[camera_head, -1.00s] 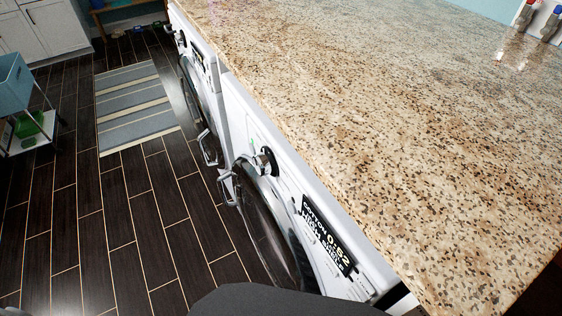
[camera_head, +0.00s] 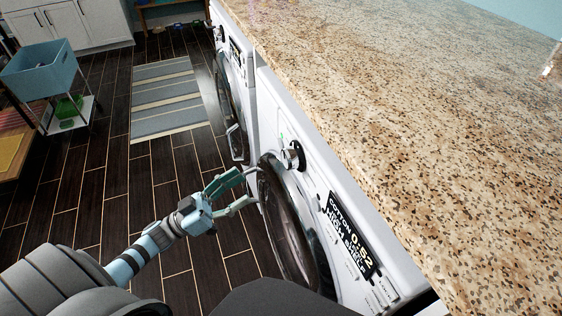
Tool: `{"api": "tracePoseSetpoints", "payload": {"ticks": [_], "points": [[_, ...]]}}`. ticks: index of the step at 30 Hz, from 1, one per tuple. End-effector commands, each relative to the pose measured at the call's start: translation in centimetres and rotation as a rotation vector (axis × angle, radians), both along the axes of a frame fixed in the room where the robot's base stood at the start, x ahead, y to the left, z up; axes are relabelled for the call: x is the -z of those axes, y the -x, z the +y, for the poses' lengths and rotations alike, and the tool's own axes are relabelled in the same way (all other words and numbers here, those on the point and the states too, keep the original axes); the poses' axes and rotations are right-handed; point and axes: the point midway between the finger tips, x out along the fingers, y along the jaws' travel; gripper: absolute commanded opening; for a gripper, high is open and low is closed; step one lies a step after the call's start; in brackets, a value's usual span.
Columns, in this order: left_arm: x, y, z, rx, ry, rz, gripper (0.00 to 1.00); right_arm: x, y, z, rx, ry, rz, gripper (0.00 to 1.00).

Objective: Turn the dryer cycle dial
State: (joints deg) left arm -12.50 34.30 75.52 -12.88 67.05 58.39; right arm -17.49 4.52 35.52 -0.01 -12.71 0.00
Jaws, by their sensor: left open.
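The nearer front-loading machine (camera_head: 317,190) is white with a dark round door (camera_head: 287,222) and a lit display (camera_head: 348,233) reading "COTTON 0:52". Its round silver and black dial (camera_head: 295,156) sits on the front panel, above and left of the display. My left gripper (camera_head: 248,185) is open and empty, in front of the machine, left of and a little below the dial in the picture. Its fingers point toward the machine and the fingertips overlap the door's edge; I cannot tell whether they touch it. My right gripper is out of view.
A speckled granite counter (camera_head: 430,130) overhangs both machines. A second white machine (camera_head: 236,92) stands farther back. A striped rug (camera_head: 166,97) lies on the dark floor (camera_head: 150,190). A blue bin (camera_head: 40,72) on a cart stands at the left.

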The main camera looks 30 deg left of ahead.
Motion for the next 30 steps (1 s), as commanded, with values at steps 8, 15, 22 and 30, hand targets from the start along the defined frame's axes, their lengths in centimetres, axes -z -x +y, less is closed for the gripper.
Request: {"api": "tracePoseSetpoints", "payload": {"ticks": [8, 15, 22, 30], "points": [[-3.3, -5.6, -4.6, -0.006, 0.003, -0.005, 0.63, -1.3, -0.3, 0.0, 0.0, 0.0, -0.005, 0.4], [-4.6, -8.4, -7.0, -0.007, 0.001, 0.0, 0.63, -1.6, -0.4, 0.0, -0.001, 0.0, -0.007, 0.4], [-4.6, -8.7, -7.2, -0.007, 0.001, 0.002, 0.63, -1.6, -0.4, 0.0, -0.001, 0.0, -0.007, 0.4], [-4.6, -8.6, -7.2, -0.008, 0.0, 0.002, 0.26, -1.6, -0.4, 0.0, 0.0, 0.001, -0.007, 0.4]]}}
